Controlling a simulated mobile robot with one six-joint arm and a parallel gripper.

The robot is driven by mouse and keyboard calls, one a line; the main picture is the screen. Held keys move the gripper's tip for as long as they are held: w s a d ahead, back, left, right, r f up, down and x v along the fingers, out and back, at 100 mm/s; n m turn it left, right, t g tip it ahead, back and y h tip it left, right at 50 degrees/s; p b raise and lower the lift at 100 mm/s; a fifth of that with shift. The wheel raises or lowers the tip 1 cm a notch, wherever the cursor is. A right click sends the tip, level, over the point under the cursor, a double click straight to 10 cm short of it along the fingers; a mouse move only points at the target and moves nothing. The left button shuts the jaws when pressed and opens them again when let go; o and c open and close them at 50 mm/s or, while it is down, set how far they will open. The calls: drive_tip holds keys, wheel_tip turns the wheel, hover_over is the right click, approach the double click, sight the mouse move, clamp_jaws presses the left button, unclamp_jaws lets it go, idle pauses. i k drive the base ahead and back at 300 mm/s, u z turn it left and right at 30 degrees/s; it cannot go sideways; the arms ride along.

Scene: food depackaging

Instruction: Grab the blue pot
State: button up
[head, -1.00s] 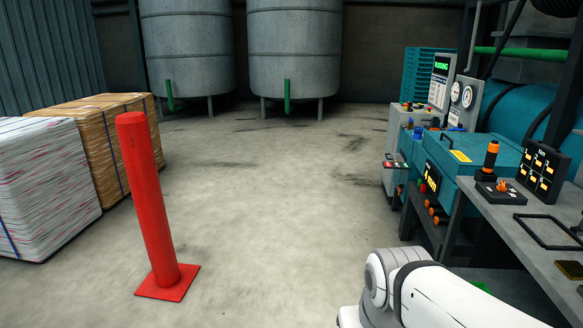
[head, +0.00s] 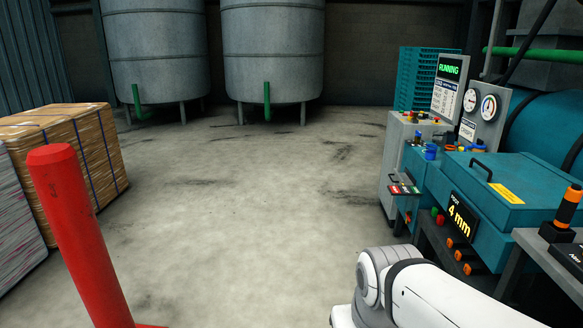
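A small blue pot-like object (head: 431,151) stands on the teal machine at the right, just left of its lidded box. A smaller blue piece shows just behind it; I cannot tell whether it is separate. My white arm reaches in at the bottom right, well short of the machine. My gripper is outside the picture, so its state is hidden.
A red bollard (head: 78,240) stands close at the left, before wrapped pallets (head: 60,150). The teal machine (head: 490,185) and a grey bench (head: 555,262) line the right side. Two tanks (head: 272,55) stand at the back. The middle floor (head: 250,210) is clear.

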sight(431, 152)
drive_tip(key=z, duration=0.55)
drive_tip(key=i, duration=1.9)
drive_tip(key=z, duration=0.6)
drive_tip(key=k, duration=0.7)
drive_tip(key=z, duration=0.25)
drive_tip(key=i, duration=0.75)
drive_tip(key=u, duration=0.1)
